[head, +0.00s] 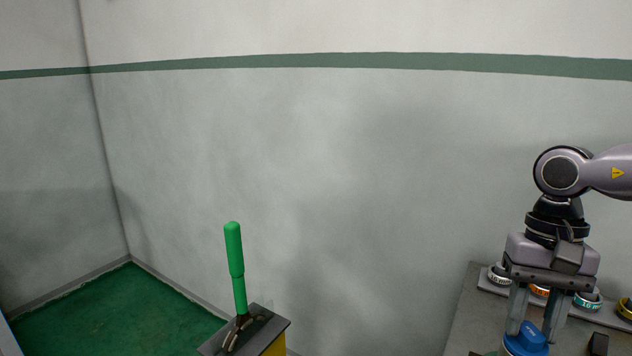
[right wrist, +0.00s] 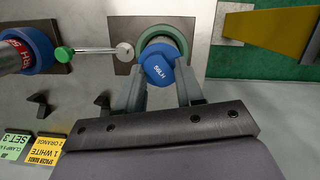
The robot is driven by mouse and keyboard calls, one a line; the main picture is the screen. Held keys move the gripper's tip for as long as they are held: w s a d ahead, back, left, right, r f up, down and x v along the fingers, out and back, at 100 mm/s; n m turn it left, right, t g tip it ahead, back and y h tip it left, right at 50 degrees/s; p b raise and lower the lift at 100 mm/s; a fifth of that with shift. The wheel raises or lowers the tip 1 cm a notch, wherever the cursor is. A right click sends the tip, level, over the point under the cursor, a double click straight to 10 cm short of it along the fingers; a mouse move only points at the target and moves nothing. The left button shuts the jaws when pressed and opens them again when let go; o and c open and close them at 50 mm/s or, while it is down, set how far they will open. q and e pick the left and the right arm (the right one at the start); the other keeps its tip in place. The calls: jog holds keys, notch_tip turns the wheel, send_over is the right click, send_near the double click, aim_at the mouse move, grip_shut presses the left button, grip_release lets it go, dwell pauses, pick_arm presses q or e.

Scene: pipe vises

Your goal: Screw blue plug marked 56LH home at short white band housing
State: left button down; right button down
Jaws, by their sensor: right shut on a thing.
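The blue plug marked 56LH (right wrist: 158,66) is between the fingers of my right gripper (right wrist: 162,88), which is shut on it. The plug sits in front of the green-rimmed mouth of a round housing (right wrist: 172,32); I cannot tell how deep it is seated. No white band shows clearly on this housing. In the head view, the blue plug (head: 527,341) is below the downward-pointing fingers of my right gripper (head: 536,318), at the picture's bottom edge. My left gripper is not in view.
Yellow and green labels (right wrist: 42,150) lie beyond. Several banded rings (head: 588,300) line the bench's back. A green-handled lever (head: 235,265) stands left.

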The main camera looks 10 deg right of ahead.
jog(key=shift+n, duration=0.4)
jog(key=n, duration=0.4)
jog(key=shift+a+h, duration=0.1)
jog(key=shift+h, duration=0.3)
jog(key=shift+n, duration=0.3)
jog(key=n+h, duration=0.1)
jog(key=n, duration=0.3)
jog(key=shift+a+f, duration=0.1)
jog(key=c, duration=0.8)
grip_release()
